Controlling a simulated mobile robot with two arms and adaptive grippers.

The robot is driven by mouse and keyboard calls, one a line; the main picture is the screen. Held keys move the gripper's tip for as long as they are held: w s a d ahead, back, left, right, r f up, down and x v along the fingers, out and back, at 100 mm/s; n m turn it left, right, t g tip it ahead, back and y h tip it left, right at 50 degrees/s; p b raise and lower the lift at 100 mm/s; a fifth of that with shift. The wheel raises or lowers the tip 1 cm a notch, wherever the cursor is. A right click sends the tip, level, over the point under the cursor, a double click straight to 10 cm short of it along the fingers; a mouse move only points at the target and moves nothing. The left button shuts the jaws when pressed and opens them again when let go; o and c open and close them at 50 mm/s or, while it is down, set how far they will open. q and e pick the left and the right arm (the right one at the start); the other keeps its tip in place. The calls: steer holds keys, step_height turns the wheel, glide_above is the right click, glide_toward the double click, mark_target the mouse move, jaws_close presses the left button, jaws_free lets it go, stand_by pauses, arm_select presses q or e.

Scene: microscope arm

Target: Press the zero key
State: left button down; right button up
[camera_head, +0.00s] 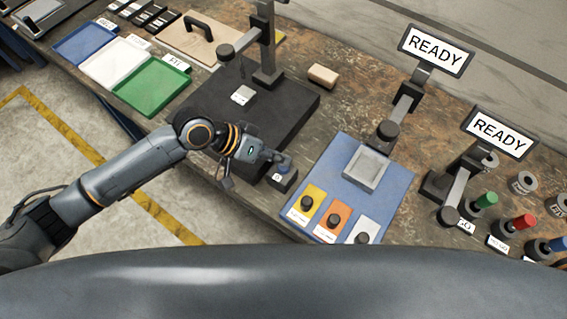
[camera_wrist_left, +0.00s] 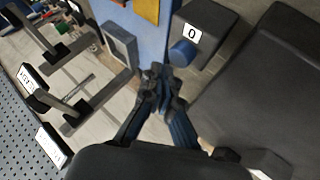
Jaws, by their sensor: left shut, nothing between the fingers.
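The zero key is a small dark box (camera_head: 283,181) with a white "0" label and a round blue button, at the front edge of the table. In the left wrist view the box (camera_wrist_left: 212,22), its label and the blue button (camera_wrist_left: 182,53) show clearly. My left gripper (camera_head: 273,157) is shut and empty, right by the button. In the wrist view its fingertips (camera_wrist_left: 160,76) are just beside and below the button; I cannot tell whether they touch it. My right gripper is not in view.
A blue board (camera_head: 388,200) with yellow, orange and white button plates lies to the right. The dark microscope base (camera_head: 290,115) stands behind the key. Two "READY" screens (camera_head: 436,50) stand at the right. Blue, white and green trays (camera_head: 152,92) are at the left.

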mark_target(280, 166)
arm_select(q)
steer(key=shift+f, duration=0.15)
steer(key=shift+f, duration=0.3)
steer(key=shift+f+b, duration=0.35)
steer(key=shift+f, duration=0.2)
stand_by(0.9)
steer(key=shift+r, duration=0.15)
steer(key=shift+r+p, duration=0.8)
steer(key=shift+p, duration=0.2)
step_height(280, 166, up, 5)
steer(key=p, duration=0.5)
steer(key=shift+r, duration=0.1)
